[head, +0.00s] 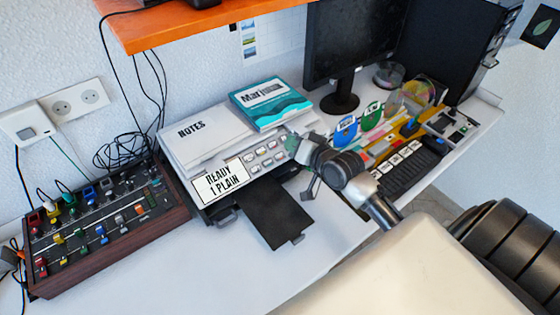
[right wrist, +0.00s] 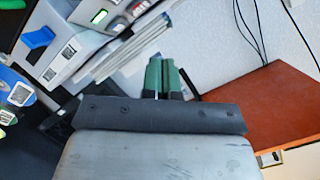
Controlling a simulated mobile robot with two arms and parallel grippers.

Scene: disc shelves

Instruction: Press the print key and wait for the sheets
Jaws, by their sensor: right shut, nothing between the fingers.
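The printer (head: 237,150) is a pale grey machine on the desk. Its display (head: 221,181) reads "READY 1 PLAIN". Several small keys (head: 262,155) sit to the right of the display; their labels are too small to read. A black tray (head: 273,213) extends from its front and shows no sheets on it. My right gripper (head: 296,146) is at the right end of the key panel, partly covering it; I cannot tell whether it touches a key. Its green fingers are together and empty in the right wrist view (right wrist: 164,76). My left gripper is out of view.
A notes stack and teal book (head: 270,101) lie on the printer. A knob-covered mixer (head: 98,228) stands left, a monitor (head: 352,40) behind. An orange shelf (head: 190,22) overhangs. The front desk is clear.

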